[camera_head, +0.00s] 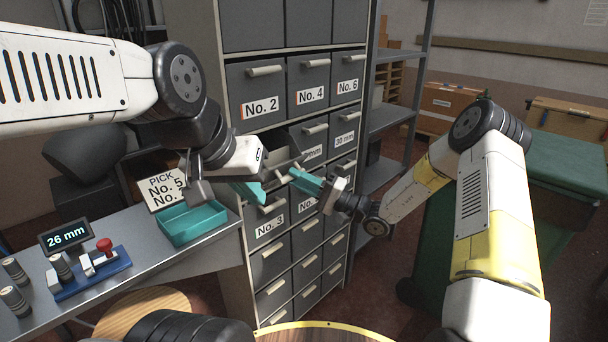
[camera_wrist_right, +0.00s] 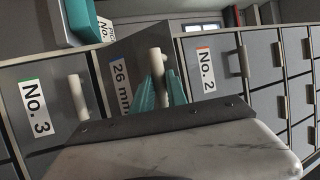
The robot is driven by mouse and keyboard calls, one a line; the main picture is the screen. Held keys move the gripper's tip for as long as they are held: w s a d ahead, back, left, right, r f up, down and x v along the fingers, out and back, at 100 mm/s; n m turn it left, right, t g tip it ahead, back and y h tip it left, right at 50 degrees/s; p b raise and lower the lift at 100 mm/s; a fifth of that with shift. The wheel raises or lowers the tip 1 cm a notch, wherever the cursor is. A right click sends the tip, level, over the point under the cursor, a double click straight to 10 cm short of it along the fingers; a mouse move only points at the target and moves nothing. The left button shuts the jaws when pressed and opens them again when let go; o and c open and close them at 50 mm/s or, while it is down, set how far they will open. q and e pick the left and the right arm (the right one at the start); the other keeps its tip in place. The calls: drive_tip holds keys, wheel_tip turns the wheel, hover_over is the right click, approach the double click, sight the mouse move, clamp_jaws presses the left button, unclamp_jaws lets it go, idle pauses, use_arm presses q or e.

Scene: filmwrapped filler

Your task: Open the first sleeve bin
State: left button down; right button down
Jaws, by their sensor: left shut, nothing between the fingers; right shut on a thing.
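The bin labelled 26 mm (camera_wrist_right: 121,84) sits between the No. 2 and No. 3 bins in the right wrist view. Its front stands out from its neighbours, so it looks partly pulled out. My right gripper (camera_wrist_right: 161,92) is shut on this bin's upright-looking pale handle (camera_wrist_right: 155,62). In the head view the right gripper (camera_head: 304,181) is at the cabinet front, and the bin is largely hidden behind the grippers. My left gripper (camera_head: 249,191) is shut and empty, just left of the right one and close to the cabinet.
A teal tray (camera_head: 203,237) lies on the bench at left, near a pick card (camera_head: 163,189) partly hidden by my left arm. A display (camera_head: 66,235) reads 26 mm. Open metal shelving (camera_head: 397,115) stands right of the cabinet. Closed numbered bins surround the 26 mm one.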

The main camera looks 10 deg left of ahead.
drive_tip(key=shift+f, duration=0.15)
drive_tip(key=c, duration=1.3)
unclamp_jaws()
drive_tip(key=v, duration=0.7)
drive_tip(key=shift+d, duration=0.3)
